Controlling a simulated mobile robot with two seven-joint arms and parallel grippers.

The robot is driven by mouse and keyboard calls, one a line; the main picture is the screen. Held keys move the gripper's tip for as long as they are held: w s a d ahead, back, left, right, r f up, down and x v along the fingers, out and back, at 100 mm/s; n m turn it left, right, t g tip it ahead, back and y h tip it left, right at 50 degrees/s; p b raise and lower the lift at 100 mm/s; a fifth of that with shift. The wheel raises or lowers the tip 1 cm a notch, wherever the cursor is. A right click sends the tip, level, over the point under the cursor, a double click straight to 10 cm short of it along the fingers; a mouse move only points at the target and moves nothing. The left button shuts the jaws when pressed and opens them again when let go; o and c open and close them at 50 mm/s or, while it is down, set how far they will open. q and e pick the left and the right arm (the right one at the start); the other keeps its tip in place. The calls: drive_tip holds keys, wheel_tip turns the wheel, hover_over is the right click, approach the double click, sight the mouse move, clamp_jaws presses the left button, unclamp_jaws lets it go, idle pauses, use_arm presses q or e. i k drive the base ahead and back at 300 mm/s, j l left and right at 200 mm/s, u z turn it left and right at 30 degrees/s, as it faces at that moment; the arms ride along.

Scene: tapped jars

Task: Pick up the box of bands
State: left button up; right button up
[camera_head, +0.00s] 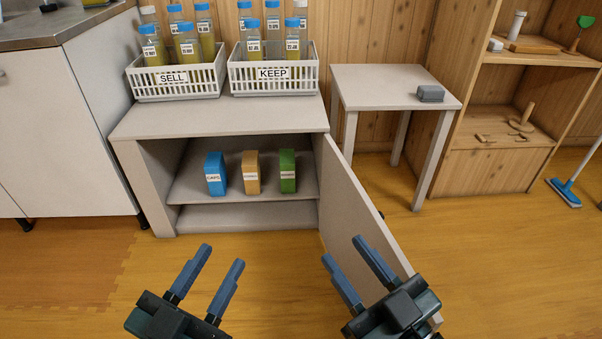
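Three small boxes stand upright in a row on the inner shelf of the open cabinet (220,118). The blue box (216,174) at the left has a label that seems to read CAPS. The tan box (251,173) is in the middle and the green box (288,171) is at the right. Their labels are too small to read, so I cannot tell which holds bands. My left gripper (223,255) is open and empty, in front of and below the boxes in the picture. My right gripper (343,249) is open and empty, overlapping the cabinet door in view.
The cabinet door (352,200) stands open, reaching towards me at the right. On the cabinet top are a SELL basket (176,92) and a KEEP basket (273,87) with jars. A side table (385,88) holds a grey object (431,93). The floor ahead is clear.

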sight(287, 159)
drive_tip(key=k+l+u, duration=0.1)
drive_tip(key=l, duration=1)
drive_tip(key=i+l+u, duration=0.15)
drive_tip(key=l, duration=0.95)
drive_tip(key=i+l, duration=0.15)
drive_tip(key=l, duration=0.2)
drive_tip(key=i+l+u, duration=0.1)
drive_tip(key=l, duration=0.2)
drive_tip(key=i+l, duration=0.1)
drive_tip(key=l, duration=0.25)
drive_tip(key=i+l+u, duration=0.1)
drive_tip(key=i, duration=0.6)
drive_tip(key=i+l, duration=0.15)
drive_tip(key=i, duration=0.5)
drive_tip(key=j+u, duration=0.05)
